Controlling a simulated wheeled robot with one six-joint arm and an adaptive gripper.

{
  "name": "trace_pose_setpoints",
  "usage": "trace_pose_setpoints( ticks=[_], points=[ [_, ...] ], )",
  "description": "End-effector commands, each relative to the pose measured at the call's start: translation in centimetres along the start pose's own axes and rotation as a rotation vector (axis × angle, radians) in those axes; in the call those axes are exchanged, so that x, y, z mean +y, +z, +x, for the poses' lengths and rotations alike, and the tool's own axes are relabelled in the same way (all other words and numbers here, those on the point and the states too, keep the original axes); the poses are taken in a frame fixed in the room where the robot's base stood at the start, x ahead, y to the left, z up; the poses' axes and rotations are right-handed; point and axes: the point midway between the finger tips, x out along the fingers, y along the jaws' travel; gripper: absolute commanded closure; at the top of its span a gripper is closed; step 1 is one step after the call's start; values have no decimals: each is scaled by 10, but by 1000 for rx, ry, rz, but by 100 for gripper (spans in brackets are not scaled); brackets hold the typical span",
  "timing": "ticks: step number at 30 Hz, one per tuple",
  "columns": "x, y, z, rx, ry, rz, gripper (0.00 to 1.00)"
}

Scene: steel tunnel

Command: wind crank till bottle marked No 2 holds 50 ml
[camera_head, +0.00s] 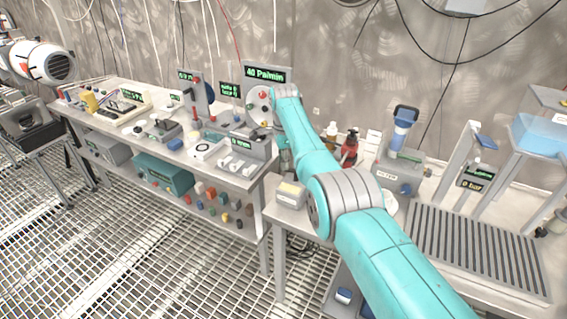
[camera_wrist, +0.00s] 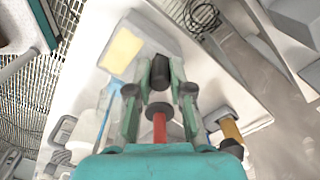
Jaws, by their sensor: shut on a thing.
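In the wrist view my gripper (camera_wrist: 160,74) is shut, with dark parts at its tips. A red rod (camera_wrist: 159,127) lies between its fingers and looks like the crank's handle; the rest of the crank is hidden. In the head view my gripper is mostly hidden behind my arm, near the right end of the long bench. Clear, bottle-like shapes (camera_wrist: 99,118) stand left of the gripper in the wrist view. I cannot read a No 2 mark or a liquid level.
A red bottle (camera_head: 350,149) stands right of my arm. The long bench (camera_head: 225,176) is crowded with instruments. A ribbed grey tray (camera_head: 478,249) is at right. The grating floor is open.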

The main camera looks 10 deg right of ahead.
Motion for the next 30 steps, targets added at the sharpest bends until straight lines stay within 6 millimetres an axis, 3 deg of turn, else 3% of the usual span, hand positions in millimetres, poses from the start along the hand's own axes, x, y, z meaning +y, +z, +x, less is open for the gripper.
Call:
trace_pose_setpoints(
  ticks=[25,26,27,28,30],
  points=[
    [-4,-2,0,1,1,104,100],
    [-4,-2,0,1,1,104,75],
    [-4,-2,0,1,1,104,65],
    [-4,-2,0,1,1,104,57],
    [-4,-2,0,1,1,103,54]
  ],
)
